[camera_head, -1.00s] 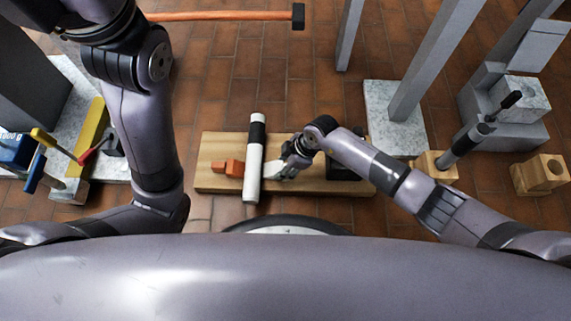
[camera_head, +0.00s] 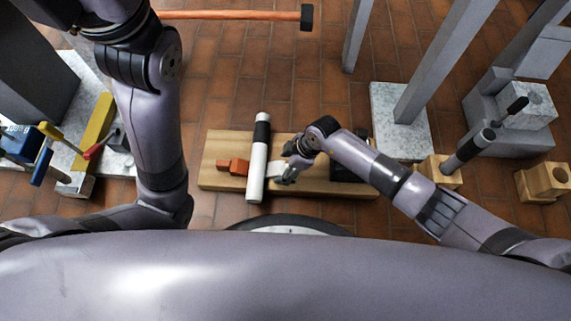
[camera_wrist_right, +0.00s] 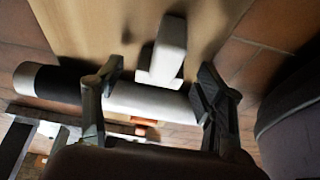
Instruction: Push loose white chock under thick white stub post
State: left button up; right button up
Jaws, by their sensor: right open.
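The thick white post (camera_head: 257,170), with a black band near its far end, lies across a wooden board; it also shows in the right wrist view (camera_wrist_right: 150,101). The loose white chock (camera_wrist_right: 168,52) is a small block on the board, just right of the post in the head view (camera_head: 274,168). I cannot tell whether it touches the post.
An orange block (camera_head: 234,167) sits on the board (camera_head: 213,150) left of the post. A dark block (camera_head: 348,170) is at its right end. Grey posts and wooden blocks (camera_head: 437,172) stand at the right. Clamps (camera_head: 45,160) and a yellow bar (camera_head: 93,130) are at the left.

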jog(key=v, duration=1.2)
dwell(0.6)
